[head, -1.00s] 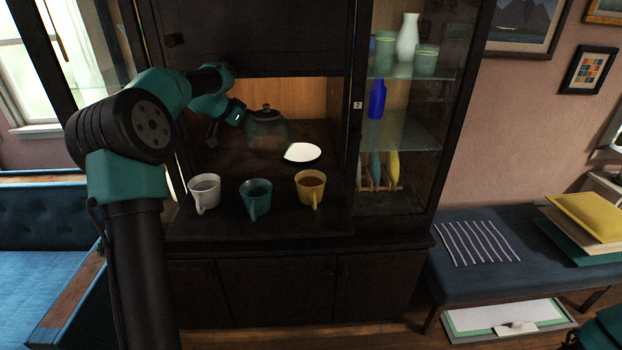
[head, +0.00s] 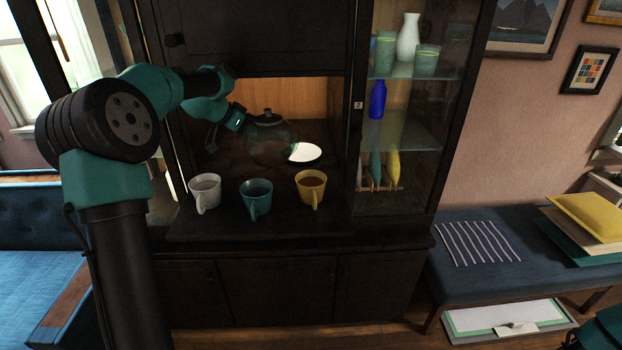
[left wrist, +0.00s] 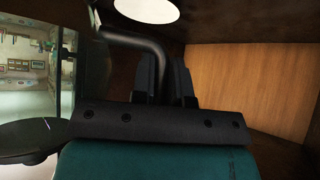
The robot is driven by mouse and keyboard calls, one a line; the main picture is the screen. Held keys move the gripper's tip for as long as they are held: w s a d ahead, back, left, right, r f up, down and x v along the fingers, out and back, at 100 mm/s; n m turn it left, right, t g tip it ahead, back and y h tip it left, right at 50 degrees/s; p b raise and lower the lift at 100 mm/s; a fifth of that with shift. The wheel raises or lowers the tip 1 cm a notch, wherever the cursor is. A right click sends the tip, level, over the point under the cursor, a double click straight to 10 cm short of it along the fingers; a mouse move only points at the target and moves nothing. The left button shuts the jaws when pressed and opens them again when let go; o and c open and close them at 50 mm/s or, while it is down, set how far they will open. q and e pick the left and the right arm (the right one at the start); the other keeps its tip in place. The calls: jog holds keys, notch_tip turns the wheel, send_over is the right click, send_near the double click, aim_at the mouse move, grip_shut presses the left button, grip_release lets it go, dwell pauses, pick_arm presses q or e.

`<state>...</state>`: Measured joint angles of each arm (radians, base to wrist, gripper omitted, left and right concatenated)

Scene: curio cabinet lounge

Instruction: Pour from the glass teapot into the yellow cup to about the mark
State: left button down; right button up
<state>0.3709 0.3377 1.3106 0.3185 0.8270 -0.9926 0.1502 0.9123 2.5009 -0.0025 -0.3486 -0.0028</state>
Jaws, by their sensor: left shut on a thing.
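The glass teapot (head: 270,148) is round, clear and dark-lidded, and looks about upright in the cabinet niche. My left gripper (head: 243,122) is shut on its handle, at the pot's left side. In the left wrist view the dark bent handle (left wrist: 135,41) runs to the gripper fingers (left wrist: 166,82). The yellow cup (head: 311,188) stands upright at the right of the cup row, in front of and to the right of the teapot. Brown liquid shows inside it; I cannot make out a mark. The liquid level in the teapot is unclear.
A white cup (head: 205,192) and a teal cup (head: 257,198) stand left of the yellow cup. A bright white round plate (head: 306,152) lies behind the yellow cup. The niche has an upper door (head: 262,40) above and a glass-fronted cabinet (head: 405,150) at right.

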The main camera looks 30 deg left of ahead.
pick_arm(q)
jog(key=shift+s+d, duration=2.2)
jog(key=shift+s, duration=0.3)
